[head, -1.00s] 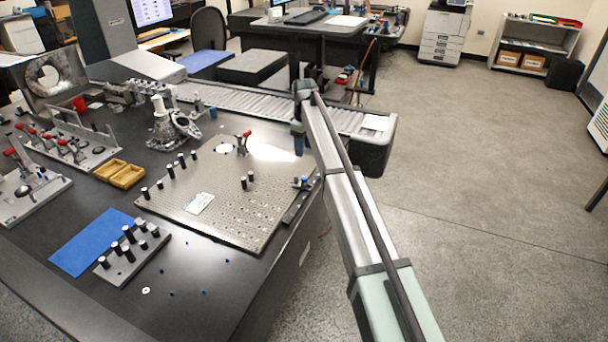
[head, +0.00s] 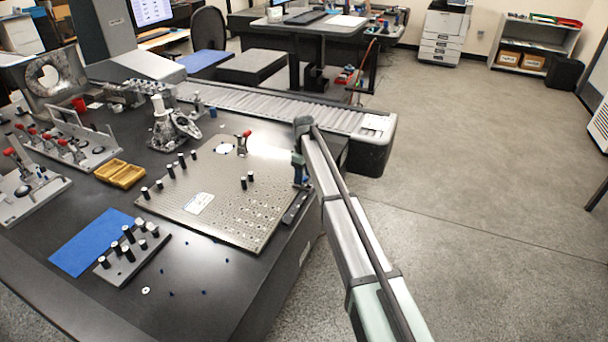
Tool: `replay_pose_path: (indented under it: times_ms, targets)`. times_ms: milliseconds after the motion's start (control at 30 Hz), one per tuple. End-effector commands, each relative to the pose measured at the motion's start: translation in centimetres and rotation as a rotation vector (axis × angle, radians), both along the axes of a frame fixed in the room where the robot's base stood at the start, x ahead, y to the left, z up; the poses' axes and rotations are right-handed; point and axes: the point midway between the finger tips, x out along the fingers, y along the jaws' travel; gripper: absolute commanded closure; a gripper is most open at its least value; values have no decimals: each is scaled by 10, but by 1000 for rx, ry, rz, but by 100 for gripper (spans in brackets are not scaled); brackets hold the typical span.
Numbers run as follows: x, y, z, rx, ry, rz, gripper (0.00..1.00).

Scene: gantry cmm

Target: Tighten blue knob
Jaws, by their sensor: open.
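My gripper (head: 300,183) hangs at the end of my arm, pointing down at the right edge of the perforated metal plate (head: 185,215). It is open. It is over the far end of a small black bar fixture (head: 294,208) along that edge. The blue knob at that end of the fixture is hidden, or nearly so, behind my gripper. I cannot tell whether the fingers are around the knob or touching it.
Black posts (head: 243,183) and a red-handled clamp (head: 242,140) stand on the plate. A roller conveyor (head: 270,103) runs behind it. A blue mat (head: 88,243) and a block with several black pins (head: 128,256) lie at front left. Open floor is on the right.

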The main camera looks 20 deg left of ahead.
Motion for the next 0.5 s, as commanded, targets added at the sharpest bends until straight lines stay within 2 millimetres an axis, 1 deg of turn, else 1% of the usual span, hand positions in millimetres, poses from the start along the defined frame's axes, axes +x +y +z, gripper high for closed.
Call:
replay_pose_path:
  times_ms: [233, 267, 500]
  targets:
    - [0, 0, -1, 0, 0, 0, 47]
    - [0, 0, -1, 0, 0, 0, 49]
    - [0, 0, -1, 0, 0, 0, 72]
